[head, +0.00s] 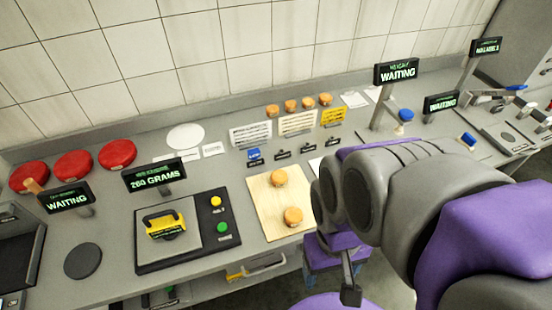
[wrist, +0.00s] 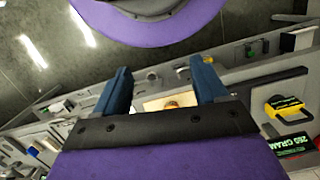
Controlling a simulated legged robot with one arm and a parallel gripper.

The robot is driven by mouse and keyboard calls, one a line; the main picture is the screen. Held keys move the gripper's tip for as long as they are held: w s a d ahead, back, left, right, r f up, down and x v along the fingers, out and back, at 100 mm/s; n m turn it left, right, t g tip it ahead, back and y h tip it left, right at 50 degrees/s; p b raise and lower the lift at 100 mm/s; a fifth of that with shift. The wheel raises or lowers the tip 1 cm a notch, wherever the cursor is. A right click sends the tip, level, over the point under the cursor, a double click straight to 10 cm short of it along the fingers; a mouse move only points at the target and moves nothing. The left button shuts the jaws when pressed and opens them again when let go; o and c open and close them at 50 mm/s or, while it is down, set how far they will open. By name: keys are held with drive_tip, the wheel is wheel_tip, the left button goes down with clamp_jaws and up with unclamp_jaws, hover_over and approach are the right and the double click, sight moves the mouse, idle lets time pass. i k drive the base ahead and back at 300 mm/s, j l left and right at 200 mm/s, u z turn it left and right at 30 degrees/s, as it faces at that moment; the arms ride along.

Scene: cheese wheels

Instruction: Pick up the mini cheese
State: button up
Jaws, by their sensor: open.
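Two small orange mini cheeses lie on a pale wooden board (head: 262,207): a far one (head: 278,178) and a near one (head: 292,216). Several more mini cheeses (head: 290,106) stand in a row at the back of the counter. In the wrist view my gripper (wrist: 163,72) is open, with its two blue fingers apart and nothing between them. The board (wrist: 152,103) and part of one orange cheese (wrist: 172,104) show beyond, in the gap between the fingers. In the head view my arm is right of the board, and the fingers cannot be made out clearly.
Large red cheeses (head: 74,164) lie at the far left. Signs and cards (head: 297,122) stand behind the board. Another display post (head: 397,72) rises at right.

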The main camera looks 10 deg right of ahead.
sight(278, 178)
drive_tip(key=i+l, duration=0.1)
drive_tip(key=l, duration=0.5)
drive_tip(key=i+l+u, duration=0.15)
drive_tip(key=l+u, duration=0.2)
drive_tip(key=l, duration=0.4)
drive_tip(key=l+u, duration=0.35)
drive_tip(key=l, duration=0.4)
drive_tip(key=u, duration=1.3)
drive_tip(key=i+l, duration=0.05)
